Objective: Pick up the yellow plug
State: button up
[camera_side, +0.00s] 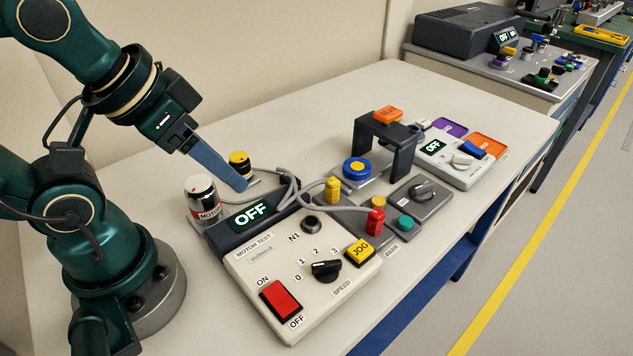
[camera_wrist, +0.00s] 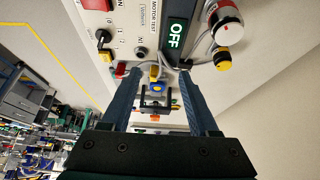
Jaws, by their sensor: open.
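The yellow plug (camera_side: 333,190) stands upright in the grey PARK block (camera_side: 352,222), with a grey cable running from it. In the wrist view the yellow plug (camera_wrist: 155,72) appears between the fingers, beyond their tips. The red plug (camera_side: 376,221) stands in the same block, nearer the front, also on a grey cable. My gripper (camera_side: 240,184) is open and empty, to the left of the yellow plug and behind the motor test box. In the wrist view both fingers of my gripper (camera_wrist: 161,75) are spread apart.
The motor test box (camera_side: 300,265) has an OFF display, red switch and black knob. A white MOTOR cylinder (camera_side: 203,199) and a yellow-black cylinder (camera_side: 239,161) stand near my gripper. Cables loop before the yellow plug. A dark stand (camera_side: 402,150) rises behind. The table's back is clear.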

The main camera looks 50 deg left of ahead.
jog(key=shift+o, duration=0.5)
jog(key=w+r, duration=0.4)
jog(key=w, duration=0.1)
jog(key=g, duration=0.2)
send_over(332, 181)
jog(key=s, duration=0.2)
notch_tip(332, 181, down, 5)
jog(key=f, duration=0.2)
jog(key=w+f+g, duration=0.1)
jog(key=f, duration=0.2)
jog(key=f+g, duration=0.1)
jog(key=f, duration=0.2)
jog(key=shift+w, duration=0.35)
jog(key=shift+w+f, duration=0.15)
jog(key=shift+f, duration=1.15)
jog(key=shift+w+f, duration=0.1)
jog(key=shift+f, duration=1.15)
